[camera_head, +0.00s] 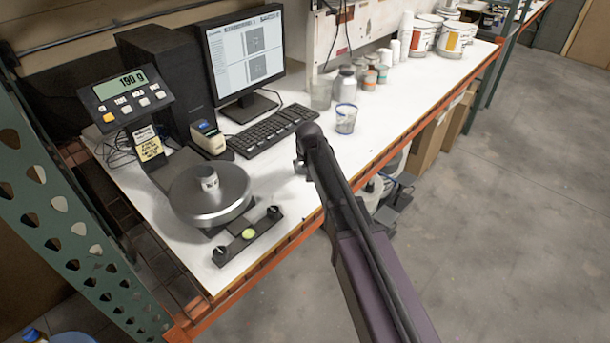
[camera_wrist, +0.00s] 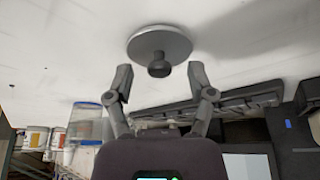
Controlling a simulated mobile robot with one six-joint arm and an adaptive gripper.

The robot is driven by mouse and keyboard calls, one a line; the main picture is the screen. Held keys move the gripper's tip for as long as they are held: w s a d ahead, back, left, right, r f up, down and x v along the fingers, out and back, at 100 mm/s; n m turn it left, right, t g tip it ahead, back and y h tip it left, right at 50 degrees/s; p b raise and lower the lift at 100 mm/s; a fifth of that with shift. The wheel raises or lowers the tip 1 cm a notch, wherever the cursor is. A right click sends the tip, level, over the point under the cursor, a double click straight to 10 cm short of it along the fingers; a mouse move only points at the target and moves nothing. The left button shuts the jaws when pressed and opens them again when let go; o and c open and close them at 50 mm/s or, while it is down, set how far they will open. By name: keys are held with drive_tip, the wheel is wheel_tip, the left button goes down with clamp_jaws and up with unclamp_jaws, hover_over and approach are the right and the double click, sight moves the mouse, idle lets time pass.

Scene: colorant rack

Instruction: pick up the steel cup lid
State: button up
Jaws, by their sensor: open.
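The steel cup lid (camera_wrist: 160,44) is a round grey disc with a dark knob at its centre. In the wrist view it sits against the white tabletop, knob facing the camera. My gripper (camera_wrist: 160,80) is open and empty, with one finger on each side below the lid. The lid lies just beyond the fingertips, apart from them. In the head view I cannot make out the lid, and my arm covers part of the table there.
A keyboard (camera_head: 272,130) and a blue-rimmed cup (camera_head: 345,120) stand close to my arm. A scale with a steel pan (camera_head: 207,200) stands at the left, its display (camera_head: 121,83) reading 190 g. A monitor (camera_head: 246,60) and several buckets (camera_head: 456,41) stand farther back.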

drive_tip(key=shift+w+f, duration=0.2)
drive_tip(key=shift+f, duration=0.25)
idle(0.3)
clamp_jaws()
